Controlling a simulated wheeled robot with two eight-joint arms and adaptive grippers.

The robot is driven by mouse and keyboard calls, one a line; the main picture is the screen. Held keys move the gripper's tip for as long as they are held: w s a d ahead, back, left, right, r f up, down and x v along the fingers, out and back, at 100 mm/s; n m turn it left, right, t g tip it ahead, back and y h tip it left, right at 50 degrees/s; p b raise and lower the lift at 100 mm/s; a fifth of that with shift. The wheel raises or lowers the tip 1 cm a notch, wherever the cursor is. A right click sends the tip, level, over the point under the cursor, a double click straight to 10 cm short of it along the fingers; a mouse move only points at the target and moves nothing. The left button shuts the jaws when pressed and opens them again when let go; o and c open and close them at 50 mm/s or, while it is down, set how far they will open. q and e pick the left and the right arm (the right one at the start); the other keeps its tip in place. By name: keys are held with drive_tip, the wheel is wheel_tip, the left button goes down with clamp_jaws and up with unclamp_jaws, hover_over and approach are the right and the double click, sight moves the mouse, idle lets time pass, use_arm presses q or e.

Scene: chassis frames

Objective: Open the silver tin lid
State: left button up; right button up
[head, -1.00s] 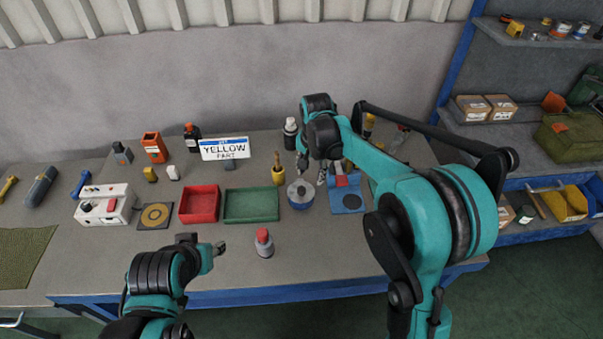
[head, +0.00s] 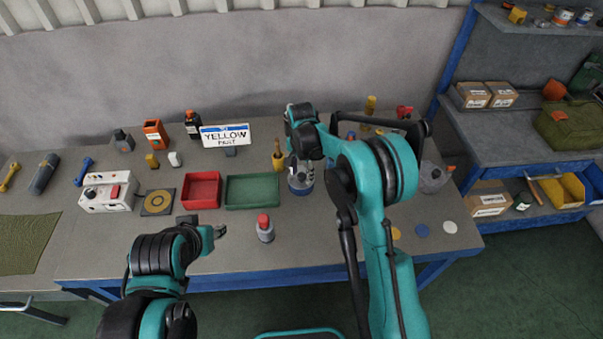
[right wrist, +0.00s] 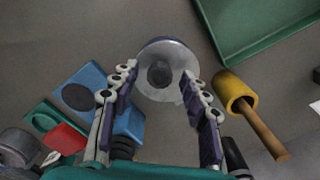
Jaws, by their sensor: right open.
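The silver tin (head: 299,190) stands on the workbench, with a blue band at its base. It is partly hidden by my right gripper (head: 304,168), which is above it. In the right wrist view the round silver lid (right wrist: 152,91) with its dark knob (right wrist: 160,74) is seen from above and appears to be on the tin. My right gripper in that view (right wrist: 160,80) is open, with one finger on each side of the lid; I cannot tell if they touch it. My left gripper (head: 219,231) is at the bench's front left, away from the tin; its jaw state is unclear.
A green tray (head: 252,205) and a red tray (head: 203,203) lie left of the tin. A blue fixture (right wrist: 88,75) shows in the right wrist view. A red-capped bottle (head: 265,231) stands in front.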

sight(301, 173)
clamp_jaws()
drive_tip(key=shift+w+r+g, duration=0.55)
drive_tip(key=shift+w+g, duration=0.05)
drive_tip(key=shift+g, duration=0.45)
drive_tip(key=shift+w+r+g, duration=0.5)
drive_tip(key=shift+w+g, duration=0.1)
drive_tip(key=shift+g, duration=0.45)
unclamp_jaws()
drive_tip(key=v, duration=0.7)
drive_tip(key=shift+r, duration=0.25)
drive_tip(key=shift+w, duration=0.1)
